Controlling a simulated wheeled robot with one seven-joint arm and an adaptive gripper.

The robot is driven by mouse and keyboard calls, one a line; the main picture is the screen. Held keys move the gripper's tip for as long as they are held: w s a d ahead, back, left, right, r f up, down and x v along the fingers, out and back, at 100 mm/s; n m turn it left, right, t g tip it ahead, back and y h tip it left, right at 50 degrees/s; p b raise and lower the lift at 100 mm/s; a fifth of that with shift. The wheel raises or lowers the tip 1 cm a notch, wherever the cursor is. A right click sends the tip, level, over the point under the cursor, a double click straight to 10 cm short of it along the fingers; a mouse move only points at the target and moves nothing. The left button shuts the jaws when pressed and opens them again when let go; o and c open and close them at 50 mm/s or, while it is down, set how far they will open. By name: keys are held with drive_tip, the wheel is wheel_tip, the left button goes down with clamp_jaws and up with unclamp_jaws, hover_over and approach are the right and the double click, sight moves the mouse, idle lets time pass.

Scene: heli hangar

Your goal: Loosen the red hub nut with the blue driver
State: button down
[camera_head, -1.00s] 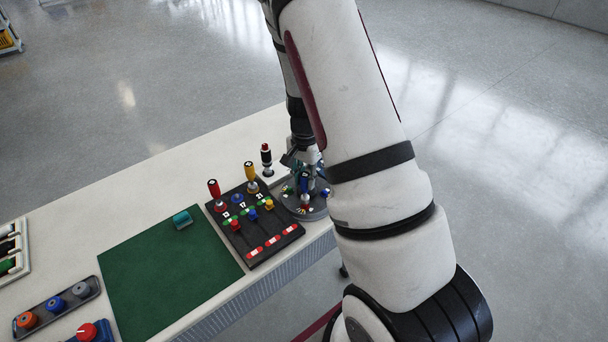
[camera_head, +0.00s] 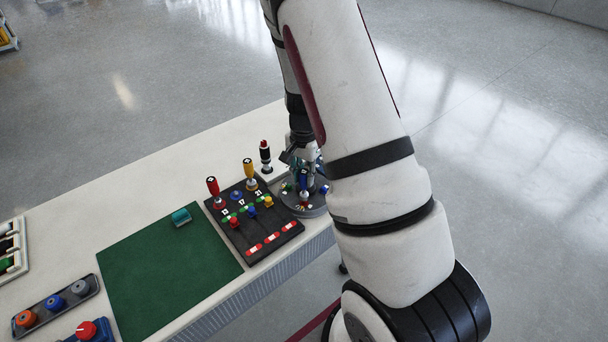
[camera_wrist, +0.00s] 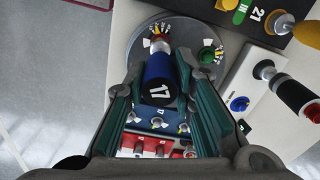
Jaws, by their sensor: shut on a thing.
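The blue driver (camera_wrist: 158,82), marked 17, stands between the teal fingers of my gripper (camera_wrist: 160,64), which is shut on it. In the head view the blue driver (camera_head: 304,182) is upright over the grey round hub (camera_head: 312,209), partly hidden by my gripper (camera_head: 304,164). The red hub nut (camera_wrist: 160,45) shows at the driver's far end, beside white and yellow dial marks on the hub (camera_wrist: 228,38). The driver's tip seems to be at the nut; the exact fit is hard to see.
A black rack (camera_head: 258,238) with a red-handled driver (camera_head: 213,188) and a yellow-handled driver (camera_head: 249,170) stands left of the hub.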

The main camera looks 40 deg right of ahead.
drive_tip(key=shift+f+b, duration=0.45)
drive_tip(key=shift+f, duration=0.55)
idle(0.4)
